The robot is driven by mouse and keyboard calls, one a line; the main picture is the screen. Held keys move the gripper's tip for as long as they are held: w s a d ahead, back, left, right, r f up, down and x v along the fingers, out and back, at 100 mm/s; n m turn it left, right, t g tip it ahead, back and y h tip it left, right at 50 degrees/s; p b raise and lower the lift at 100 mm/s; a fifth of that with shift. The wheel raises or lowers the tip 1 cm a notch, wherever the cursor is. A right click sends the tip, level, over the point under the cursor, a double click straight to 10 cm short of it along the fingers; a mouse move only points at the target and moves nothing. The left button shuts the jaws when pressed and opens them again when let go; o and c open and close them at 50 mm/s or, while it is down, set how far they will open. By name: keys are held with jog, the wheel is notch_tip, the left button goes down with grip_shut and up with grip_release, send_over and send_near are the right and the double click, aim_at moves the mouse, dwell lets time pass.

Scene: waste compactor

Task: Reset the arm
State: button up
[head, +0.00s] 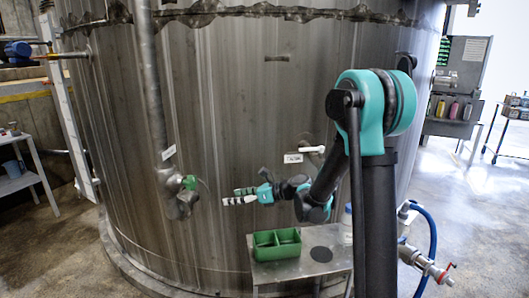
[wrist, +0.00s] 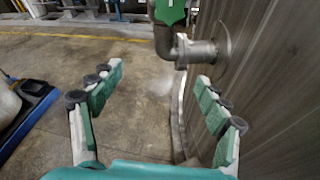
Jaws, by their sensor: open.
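My arm is black and teal and reaches forward in the head view toward a large metal tank (head: 260,130). My gripper (head: 238,196) is at the tank's front, pointing left, above and left of a small metal table. In the wrist view my gripper (wrist: 160,105) has its two fingers wide apart with nothing between them. The tank wall (wrist: 270,70) is close beside the right finger. A pipe fitting with a flange (wrist: 200,50) on the tank is ahead of the fingers, beyond their tips.
A green divided bin (head: 277,244) stands on the metal table (head: 305,262). A vertical pipe (head: 152,90) with a valve (head: 184,190) is left of my gripper. A blue hose (head: 432,235) is at right. A blue-edged object (wrist: 30,115) lies at left. Floor (wrist: 110,60) is open between.

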jog(key=s+d+f+n+h, duration=0.4)
jog(key=s+d+n, duration=0.3)
jog(key=d, duration=0.4)
jog(key=s+d+f+n+t+h, duration=0.1)
jog(key=s+d+f+n+h, duration=0.3)
jog(key=s+d+n, duration=0.4)
jog(key=s+d+f+n+h, duration=0.4)
jog(key=s+d+n+h, duration=0.2)
jog(key=d, duration=0.8)
jog(key=shift+s+n+h, duration=0.3)
jog(key=shift+s+n, duration=0.35)
jog(key=shift+n, duration=0.15)
